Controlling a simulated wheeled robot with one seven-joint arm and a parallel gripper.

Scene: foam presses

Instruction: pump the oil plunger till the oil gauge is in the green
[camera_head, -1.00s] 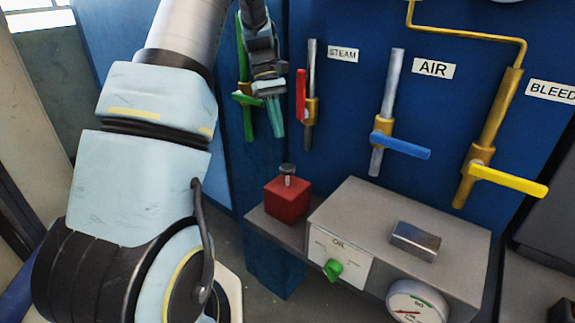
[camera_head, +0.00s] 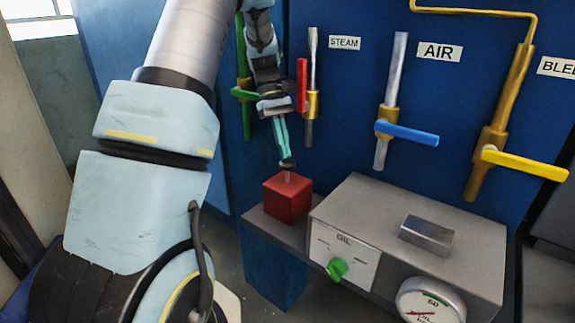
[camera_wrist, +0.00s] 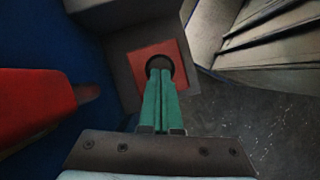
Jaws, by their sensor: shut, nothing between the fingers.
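The oil plunger is a dark round knob (camera_head: 287,164) on a thin stem, on top of a red block (camera_head: 287,199) on a grey shelf. My gripper (camera_head: 284,157) is shut and empty, with its green fingers pointing down at the knob. In the wrist view the fingertips (camera_wrist: 160,72) overlap the dark knob (camera_wrist: 161,63) over the red block (camera_wrist: 150,92); whether they touch cannot be told for sure. The oil gauge (camera_head: 431,302) is a white dial at the bottom edge, partly cut off.
Red (camera_head: 301,85), blue (camera_head: 407,132) and yellow (camera_head: 526,165) valve handles stick out from the blue panel. A green handle (camera_head: 243,94) is left of my gripper.

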